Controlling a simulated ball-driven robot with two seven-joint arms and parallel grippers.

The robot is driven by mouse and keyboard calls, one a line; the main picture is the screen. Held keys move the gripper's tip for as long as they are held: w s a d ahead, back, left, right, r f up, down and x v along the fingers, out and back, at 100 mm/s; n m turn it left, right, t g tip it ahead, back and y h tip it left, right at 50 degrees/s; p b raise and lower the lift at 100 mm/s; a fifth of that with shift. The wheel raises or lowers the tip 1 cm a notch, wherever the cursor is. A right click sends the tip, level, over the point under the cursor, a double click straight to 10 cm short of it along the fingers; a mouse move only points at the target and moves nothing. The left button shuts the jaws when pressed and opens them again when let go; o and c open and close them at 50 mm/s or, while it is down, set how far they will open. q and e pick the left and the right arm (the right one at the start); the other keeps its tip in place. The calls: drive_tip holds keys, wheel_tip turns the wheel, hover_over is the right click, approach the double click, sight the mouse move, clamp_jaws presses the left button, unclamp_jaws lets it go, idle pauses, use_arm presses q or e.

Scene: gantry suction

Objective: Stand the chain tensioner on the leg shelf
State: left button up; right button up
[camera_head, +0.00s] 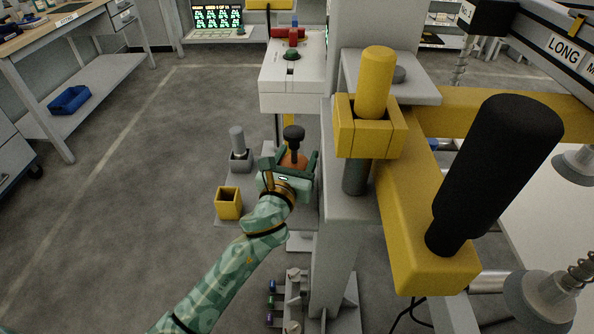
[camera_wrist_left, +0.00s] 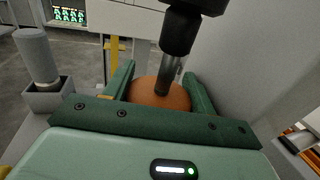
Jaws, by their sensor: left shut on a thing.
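My left gripper (camera_head: 287,170) is shut on a piece with a rounded orange body (camera_head: 294,160), a steel shaft and a black head; I take it to be the chain tensioner. In the left wrist view the orange body (camera_wrist_left: 160,95) sits between the green fingers, with the black head above it. It looks upright or nearly so. The leg shelf (camera_head: 238,180) is a grey plate left of the gantry leg, partly hidden by my left gripper. I cannot tell whether the held piece touches the shelf. My right gripper is out of view.
On the shelf stand a grey cylinder in a square holder (camera_head: 241,158) and an open yellow box (camera_head: 228,203), left of my gripper. The grey leg (camera_head: 338,240) is close on the right. A white control box (camera_head: 292,85) is behind. Open floor lies left.

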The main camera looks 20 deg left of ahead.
use_arm(q)
wheel_tip(320, 180, down, 4)
drive_tip(key=shift+r+b, duration=0.25)
drive_tip(key=shift+b, duration=0.6)
drive_tip(key=shift+r, duration=0.3)
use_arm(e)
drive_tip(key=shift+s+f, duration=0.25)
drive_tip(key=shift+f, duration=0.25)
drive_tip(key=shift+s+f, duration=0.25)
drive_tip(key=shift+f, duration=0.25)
use_arm(q)
drive_tip(key=shift+f, duration=0.15)
drive_tip(key=o, duration=1.1)
drive_tip(key=shift+c, duration=0.2)
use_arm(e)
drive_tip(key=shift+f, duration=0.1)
use_arm(q)
drive_tip(key=shift+s, duration=0.1)
drive_tip(key=s+p, duration=0.2)
drive_tip(key=s, duration=1)
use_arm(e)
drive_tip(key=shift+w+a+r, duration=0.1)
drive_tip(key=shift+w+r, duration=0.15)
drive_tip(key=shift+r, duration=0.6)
